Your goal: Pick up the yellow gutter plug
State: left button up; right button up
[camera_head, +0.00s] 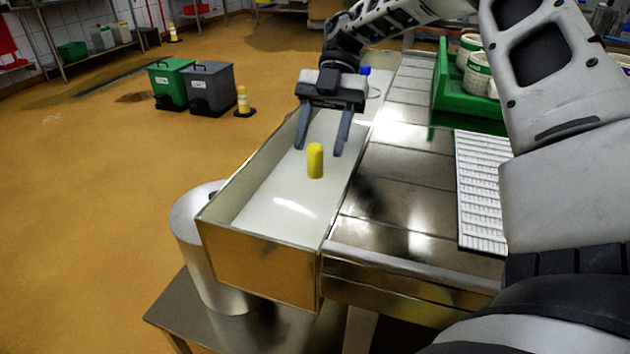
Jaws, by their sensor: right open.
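The yellow gutter plug (315,161) is a short upright cylinder. It stands on the pale floor of the metal gutter (262,262), a long open trough along the left side of the steel table. My right gripper (318,150) reaches in from the upper right. It is open, its two dark fingers pointing down with a clear gap between them. The fingertips are just above and behind the plug in the picture, one on each side of its top. I cannot tell the exact depth between them. The gripper holds nothing. My left gripper is out of the picture.
A green crate (445,92) with white moulds (478,72) stands at the table's back right. A white ribbed mat (480,190) lies on the right. A metal bucket (188,228) stands below the gutter's left side. Bins and a striped post stand on the floor behind.

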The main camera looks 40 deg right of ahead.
aim_at(312, 171)
jog(key=shift+b+x, duration=0.3)
jog(key=shift+x, duration=2.7)
grip_shut()
